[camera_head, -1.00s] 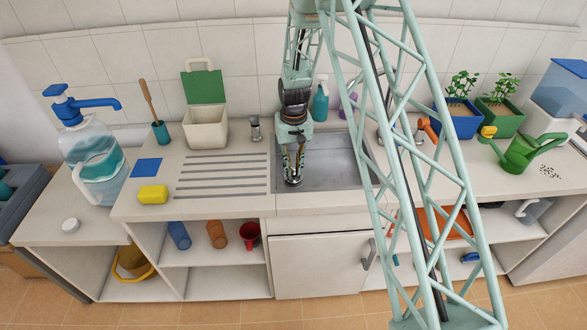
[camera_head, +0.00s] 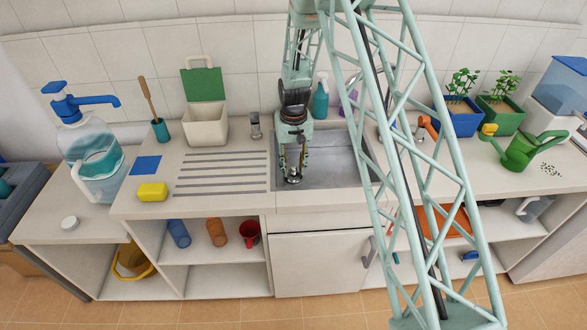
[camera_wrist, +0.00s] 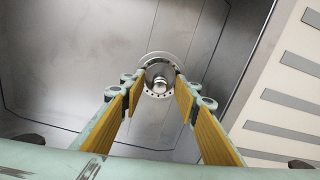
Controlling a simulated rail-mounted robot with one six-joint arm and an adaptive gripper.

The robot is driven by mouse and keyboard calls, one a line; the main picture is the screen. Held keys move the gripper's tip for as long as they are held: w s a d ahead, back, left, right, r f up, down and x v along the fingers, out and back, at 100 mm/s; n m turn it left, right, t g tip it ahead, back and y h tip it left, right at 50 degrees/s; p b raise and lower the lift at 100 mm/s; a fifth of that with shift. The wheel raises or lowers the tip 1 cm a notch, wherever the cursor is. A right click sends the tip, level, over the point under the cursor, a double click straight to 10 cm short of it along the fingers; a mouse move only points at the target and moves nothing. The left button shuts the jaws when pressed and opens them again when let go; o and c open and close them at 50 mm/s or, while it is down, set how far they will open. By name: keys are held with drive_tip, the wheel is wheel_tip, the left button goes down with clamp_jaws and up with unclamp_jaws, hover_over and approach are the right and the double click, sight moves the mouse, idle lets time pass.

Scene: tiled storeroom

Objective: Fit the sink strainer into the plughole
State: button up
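The sink (camera_head: 335,175) is a grey metal basin set in the counter. The strainer (camera_head: 293,180), a small round metal disc with a raised knob, is low in the basin at its left side.
The ribbed drainer (camera_head: 222,175) lies left of the basin, with a yellow sponge (camera_head: 152,192) and a blue cloth (camera_head: 146,166) farther left. The basin right of my gripper is clear.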

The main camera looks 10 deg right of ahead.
sight(293, 167)
drive_tip(key=shift+r, duration=0.1)
wheel_tip(293, 167, up, 12)
idle(1.1)
idle(0.9)
